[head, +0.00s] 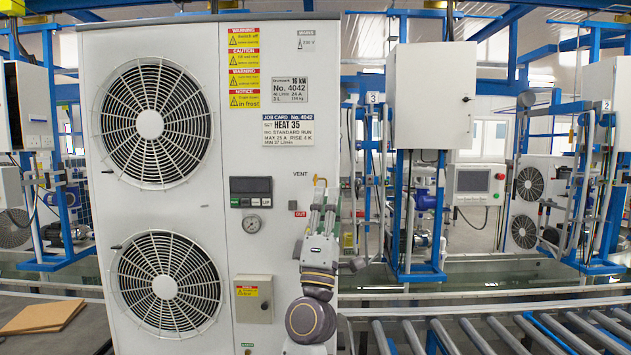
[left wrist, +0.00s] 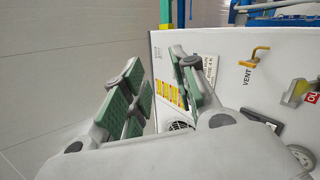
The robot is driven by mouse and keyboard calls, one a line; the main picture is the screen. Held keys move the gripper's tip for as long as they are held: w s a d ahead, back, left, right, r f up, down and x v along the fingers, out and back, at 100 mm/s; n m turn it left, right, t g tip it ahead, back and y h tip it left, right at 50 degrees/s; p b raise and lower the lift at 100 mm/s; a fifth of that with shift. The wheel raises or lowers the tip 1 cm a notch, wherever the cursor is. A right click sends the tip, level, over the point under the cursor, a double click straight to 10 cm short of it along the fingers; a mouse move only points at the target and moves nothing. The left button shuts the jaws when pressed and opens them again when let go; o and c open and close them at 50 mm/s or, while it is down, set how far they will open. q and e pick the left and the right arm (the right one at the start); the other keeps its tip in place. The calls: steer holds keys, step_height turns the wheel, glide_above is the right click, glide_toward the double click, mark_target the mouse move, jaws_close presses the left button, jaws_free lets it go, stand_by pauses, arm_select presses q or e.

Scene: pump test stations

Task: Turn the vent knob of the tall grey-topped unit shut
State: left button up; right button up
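The tall unit (head: 232,90) is a white cabinet with a grey top edge and two round fan grilles, on the left of the head view. Its vent knob (left wrist: 257,55) is a bent yellow lever beside the word VENT, clear in the left wrist view. My right gripper is not in view.
A gauge (head: 252,224) and dark display (head: 250,186) are left of my gripper. A roller conveyor (head: 500,330) lies front right; a brown board (head: 42,316) front left.

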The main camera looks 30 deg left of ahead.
arm_select(q)
steer(key=a+r+n+g+y, duration=0.3)
steer(key=a+n+g+y, duration=0.8)
steer(key=n, duration=0.7)
steer(key=w+d+f+n+h, duration=0.1)
steer(key=w+d+h, duration=0.2)
steer(key=w+h, duration=0.4)
steer(key=h, duration=0.3)
steer(key=shift+w+g+h, duration=0.3)
steer(key=shift+w+g, duration=0.1)
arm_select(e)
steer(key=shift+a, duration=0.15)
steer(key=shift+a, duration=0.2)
arm_select(q)
steer(key=shift+a, duration=0.1)
